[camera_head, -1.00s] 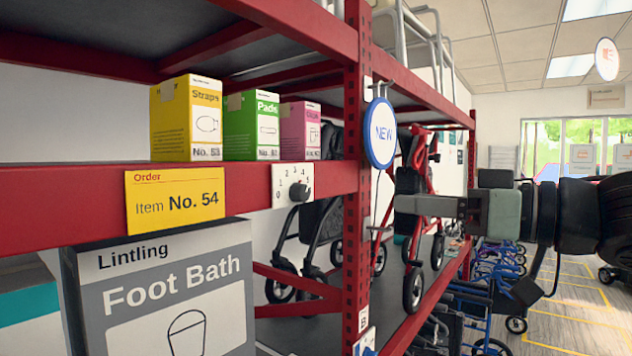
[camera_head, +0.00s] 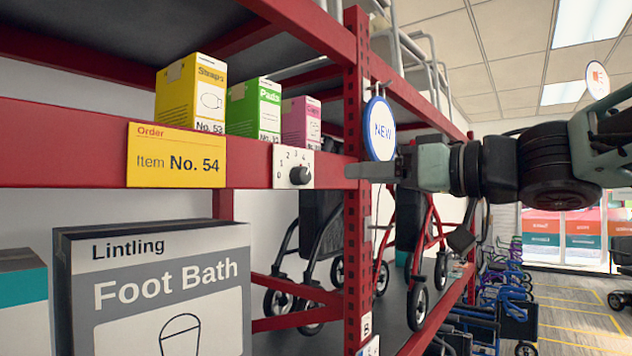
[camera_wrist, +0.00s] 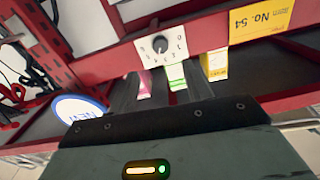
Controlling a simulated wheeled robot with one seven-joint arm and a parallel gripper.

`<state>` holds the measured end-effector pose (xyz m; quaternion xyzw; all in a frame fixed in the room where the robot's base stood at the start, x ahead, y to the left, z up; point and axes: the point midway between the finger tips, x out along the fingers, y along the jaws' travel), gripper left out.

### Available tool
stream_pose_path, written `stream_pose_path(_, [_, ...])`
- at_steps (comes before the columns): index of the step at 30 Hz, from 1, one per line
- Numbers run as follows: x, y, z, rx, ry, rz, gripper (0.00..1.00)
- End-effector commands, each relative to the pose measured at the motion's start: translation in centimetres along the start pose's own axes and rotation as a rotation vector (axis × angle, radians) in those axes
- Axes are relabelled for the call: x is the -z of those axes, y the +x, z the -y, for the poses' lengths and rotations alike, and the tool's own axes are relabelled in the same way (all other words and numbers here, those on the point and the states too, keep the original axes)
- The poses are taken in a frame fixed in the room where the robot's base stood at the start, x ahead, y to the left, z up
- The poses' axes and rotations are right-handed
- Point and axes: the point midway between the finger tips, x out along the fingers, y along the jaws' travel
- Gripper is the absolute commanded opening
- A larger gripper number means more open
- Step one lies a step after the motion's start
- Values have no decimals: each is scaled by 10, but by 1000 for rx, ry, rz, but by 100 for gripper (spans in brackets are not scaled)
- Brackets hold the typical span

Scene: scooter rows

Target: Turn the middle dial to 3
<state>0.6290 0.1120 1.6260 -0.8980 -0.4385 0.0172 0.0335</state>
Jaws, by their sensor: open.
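The knob's exact setting is too small to read. In the wrist view the dial plate (camera_wrist: 160,45) appears upside down, beyond the fingers. My gripper (camera_head: 352,171) is open and empty, to the right of the dial at about its height, apart from it. Its two fingers (camera_wrist: 160,88) show in the wrist view. Another plate (camera_head: 368,346) is cut off low on the post; I cannot tell which dial is the middle one.
The red post (camera_head: 357,230) and round NEW sign (camera_head: 380,130) are close to my gripper. Yellow, green and pink boxes (camera_head: 253,107) stand above the beam. The order card (camera_head: 176,155) reads No. 54. A Foot Bath box (camera_head: 160,290) is below.

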Motion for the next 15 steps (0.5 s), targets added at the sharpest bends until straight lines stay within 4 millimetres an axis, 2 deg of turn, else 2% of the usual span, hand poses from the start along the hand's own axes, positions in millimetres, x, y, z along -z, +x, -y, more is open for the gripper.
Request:
stream_pose_path(3, [2, 27, 0, 3, 3, 1, 50])
stream_pose_path(9, [2, 66, 1, 2, 3, 0, 50])
stream_pose_path(15, [2, 94, 0, 1, 2, 0, 50])
